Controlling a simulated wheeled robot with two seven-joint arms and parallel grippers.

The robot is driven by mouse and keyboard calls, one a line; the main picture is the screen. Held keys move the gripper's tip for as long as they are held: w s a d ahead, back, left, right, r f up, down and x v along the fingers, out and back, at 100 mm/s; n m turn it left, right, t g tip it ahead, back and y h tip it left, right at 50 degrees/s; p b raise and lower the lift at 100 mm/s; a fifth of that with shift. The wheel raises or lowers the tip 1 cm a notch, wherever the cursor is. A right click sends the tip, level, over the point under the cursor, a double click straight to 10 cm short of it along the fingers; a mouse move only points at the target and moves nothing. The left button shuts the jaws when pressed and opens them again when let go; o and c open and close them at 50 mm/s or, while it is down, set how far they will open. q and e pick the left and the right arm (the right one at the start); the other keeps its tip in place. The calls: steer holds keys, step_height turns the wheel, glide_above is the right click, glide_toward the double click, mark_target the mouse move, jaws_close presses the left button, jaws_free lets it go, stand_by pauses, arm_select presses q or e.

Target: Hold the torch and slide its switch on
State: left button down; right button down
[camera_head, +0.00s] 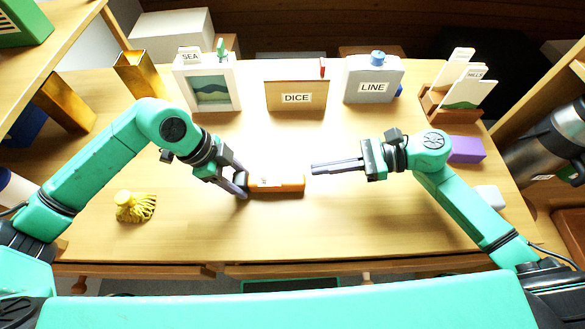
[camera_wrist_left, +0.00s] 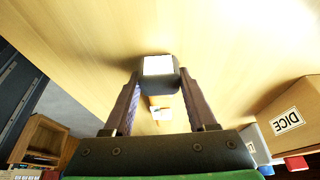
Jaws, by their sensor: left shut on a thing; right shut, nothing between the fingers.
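The torch (camera_head: 278,183) has an orange body and a dark left end, and lies level just over or on the table; I cannot tell which. My left gripper (camera_head: 241,184) is shut on the torch at its left end. In the left wrist view the torch (camera_wrist_left: 158,70) shows nearly end-on as a dark block with a pale face, between the two fingers of the left gripper (camera_wrist_left: 158,88). My right gripper (camera_head: 313,168) is shut and empty, its fingertips just right of the torch and apart from it. The switch is too small to make out.
A yellow tassel (camera_head: 140,208) lies at left, a purple block (camera_head: 466,150) at right. The front middle table (camera_head: 330,230) is clear.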

steer(key=v, duration=0.4)
arm_select(q)
steer(key=shift+c, duration=0.6)
jaws_free()
